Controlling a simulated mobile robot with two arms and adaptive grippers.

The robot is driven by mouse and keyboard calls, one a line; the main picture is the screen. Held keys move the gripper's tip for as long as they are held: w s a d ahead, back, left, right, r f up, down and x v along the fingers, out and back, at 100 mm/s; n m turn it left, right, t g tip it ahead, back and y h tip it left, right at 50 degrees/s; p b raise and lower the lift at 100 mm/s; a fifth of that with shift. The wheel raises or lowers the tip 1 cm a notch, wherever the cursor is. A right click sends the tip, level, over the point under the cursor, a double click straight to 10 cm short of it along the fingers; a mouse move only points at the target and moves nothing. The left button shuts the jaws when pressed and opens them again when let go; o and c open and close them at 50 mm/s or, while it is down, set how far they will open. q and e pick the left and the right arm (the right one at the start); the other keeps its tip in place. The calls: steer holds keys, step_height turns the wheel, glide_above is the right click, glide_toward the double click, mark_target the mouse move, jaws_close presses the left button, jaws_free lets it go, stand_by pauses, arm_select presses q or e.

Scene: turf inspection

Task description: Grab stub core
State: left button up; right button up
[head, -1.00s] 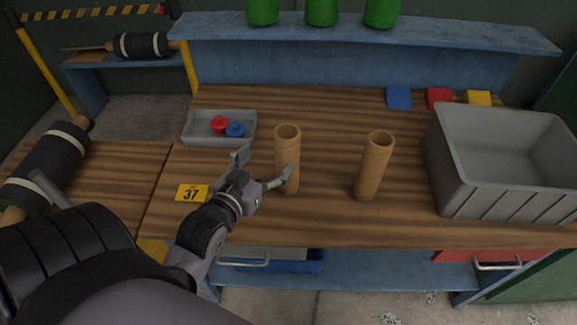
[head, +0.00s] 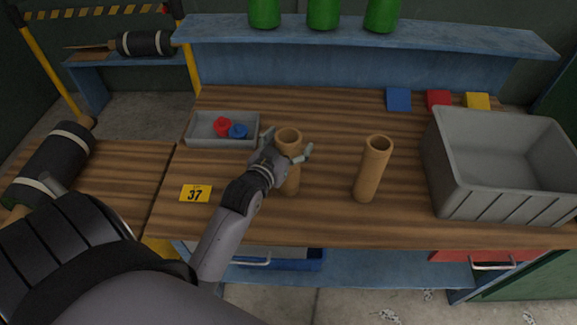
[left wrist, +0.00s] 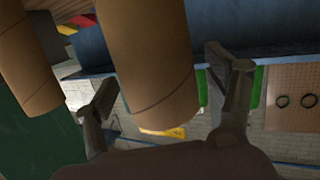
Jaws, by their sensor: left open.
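Two brown cardboard tube cores stand upright on the wooden bench. My left gripper (head: 287,146) is open at the left core (head: 290,178), near its upper part, with a finger on either side of it in the head view. In the left wrist view this core (left wrist: 148,55) lies between the two spread fingers (left wrist: 165,98). I cannot tell whether they touch it. The right core (head: 373,170) stands apart to the right, and a second core (left wrist: 25,60) shows at the left of the wrist view. My right gripper is not in view.
A grey tray (head: 195,136) with a red and a blue piece sits behind left. A yellow tag marked 37 (head: 195,194) lies left of the gripper. A large grey bin (head: 470,200) stands at right. Blue, red and yellow squares lie at the back, below a shelf (head: 360,36) with green objects.

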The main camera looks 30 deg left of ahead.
arm_select(q)
steer(key=shift+c, duration=0.3)
steer(key=c, duration=1.7)
steer(key=shift+r, duration=0.1)
jaws_close()
steer(key=shift+r, duration=0.1)
